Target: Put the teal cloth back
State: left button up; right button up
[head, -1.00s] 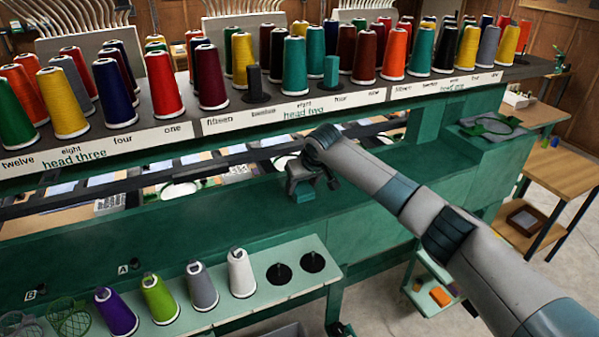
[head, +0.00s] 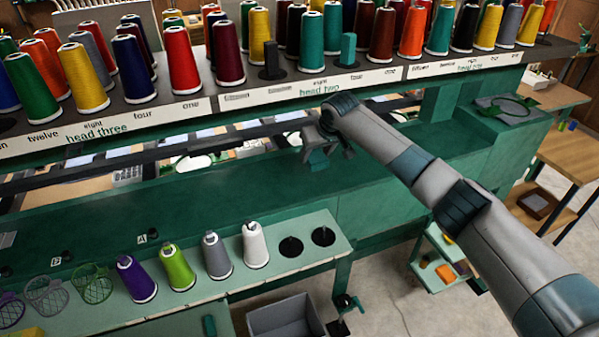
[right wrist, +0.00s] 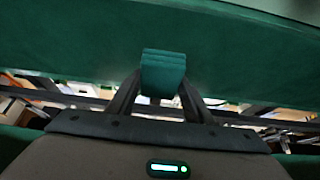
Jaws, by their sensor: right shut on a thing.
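My right gripper (head: 319,157) is shut on a small folded teal cloth (head: 317,164), over the dark green deck (head: 240,188) of the machine, below the spool rack. In the right wrist view the teal cloth (right wrist: 163,72) sits between the two fingertips, with dark green surface behind it. I cannot tell whether the cloth touches the deck. My left gripper is not in view.
The spool rack (head: 250,97) with many cones runs above the deck. A lower shelf (head: 300,262) holds purple, green, grey and white cones, wire baskets and two empty black discs. A grey bin (head: 283,318) stands below. The deck left of my gripper is clear.

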jog(key=shift+s+d+f+b, duration=0.15)
jog(key=shift+s+b, duration=0.2)
pick_arm(q)
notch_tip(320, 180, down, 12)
jog(key=b, duration=1.1)
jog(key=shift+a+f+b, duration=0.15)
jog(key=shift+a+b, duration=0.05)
jog(key=shift+b, duration=0.1)
pick_arm(e)
jog(key=s+d+f+m, duration=0.1)
jog(key=s+d, duration=0.2)
jog(key=s, duration=0.6)
jog(key=s+d+f+m+h, duration=0.1)
jog(key=s+d, duration=0.3)
jog(key=s, duration=0.6)
jog(key=s+d+f+m, duration=0.1)
jog(key=s+d+f, duration=0.1)
jog(key=s, duration=0.7)
jog(key=shift+s+d+f+m+h, duration=0.3)
jog(key=shift+d+f+h, duration=0.1)
jog(key=shift+d, duration=0.25)
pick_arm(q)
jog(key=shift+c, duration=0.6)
